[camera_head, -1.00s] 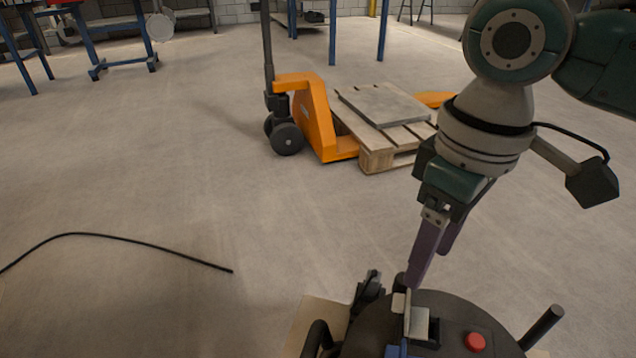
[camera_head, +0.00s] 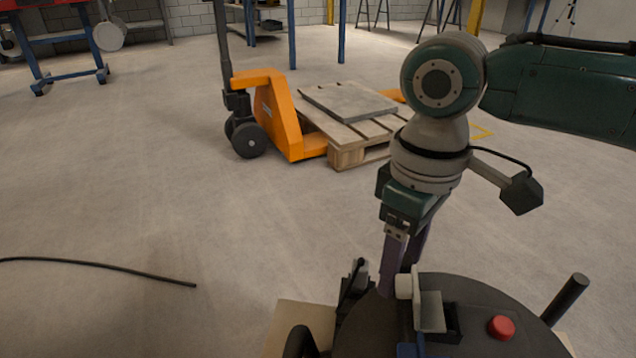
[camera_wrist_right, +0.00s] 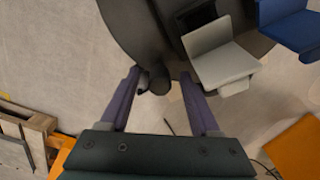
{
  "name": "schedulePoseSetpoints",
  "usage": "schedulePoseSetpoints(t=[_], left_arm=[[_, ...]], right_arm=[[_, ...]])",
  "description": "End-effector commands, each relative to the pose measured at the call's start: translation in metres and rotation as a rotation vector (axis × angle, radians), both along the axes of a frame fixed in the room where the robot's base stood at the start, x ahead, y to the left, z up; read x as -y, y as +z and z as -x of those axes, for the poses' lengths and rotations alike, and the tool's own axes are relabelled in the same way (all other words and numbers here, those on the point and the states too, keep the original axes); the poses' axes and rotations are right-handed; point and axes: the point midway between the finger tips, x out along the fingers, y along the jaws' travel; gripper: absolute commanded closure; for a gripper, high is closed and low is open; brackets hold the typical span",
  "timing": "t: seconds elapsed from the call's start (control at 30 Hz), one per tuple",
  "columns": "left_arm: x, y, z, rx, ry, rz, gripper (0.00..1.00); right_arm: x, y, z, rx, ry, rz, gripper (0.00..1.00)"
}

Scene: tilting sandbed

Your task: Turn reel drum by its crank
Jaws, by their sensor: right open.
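A dark round body (camera_head: 470,290) at the bottom of the head view, cut off by the edge, seems to be the reel drum. A black peg (camera_head: 568,300) stands up at its right. In the right wrist view its dark disc (camera_wrist_right: 125,30) fills the top, with a dark knob (camera_wrist_right: 155,80) between my fingers in the picture. I cannot tell which part is the crank. My right gripper (camera_head: 398,280) is open, its purple fingers (camera_wrist_right: 160,75) pointing down at the drum's far edge; no contact can be made out. My left gripper is not in view.
A grey block (camera_head: 431,312) and a red button (camera_head: 502,327) sit on the dark body. A pale board (camera_head: 300,318) shows beneath. A black cable (camera_head: 110,266) lies on the floor at left.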

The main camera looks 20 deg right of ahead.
Motion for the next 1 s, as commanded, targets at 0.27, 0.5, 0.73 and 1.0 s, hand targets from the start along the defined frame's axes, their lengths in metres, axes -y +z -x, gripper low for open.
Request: schedulePoseSetpoints(t=[0.27, 0.5, 0.73, 1.0], left_arm=[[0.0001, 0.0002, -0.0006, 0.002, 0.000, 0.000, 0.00], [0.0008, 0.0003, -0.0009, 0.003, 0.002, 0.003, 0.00], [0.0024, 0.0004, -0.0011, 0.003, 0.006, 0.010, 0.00], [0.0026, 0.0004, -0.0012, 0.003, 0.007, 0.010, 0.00]], right_arm=[[-0.0001, -0.0004, 0.0002, 0.000, 0.000, 0.000, 0.40], [-0.0001, -0.0004, 0.0002, 0.000, 0.000, 0.000, 0.67], [0.0000, -0.0004, 0.0001, 0.000, 0.000, 0.000, 0.93], [0.0000, -0.0003, 0.0001, 0.000, 0.000, 0.000, 1.00]])
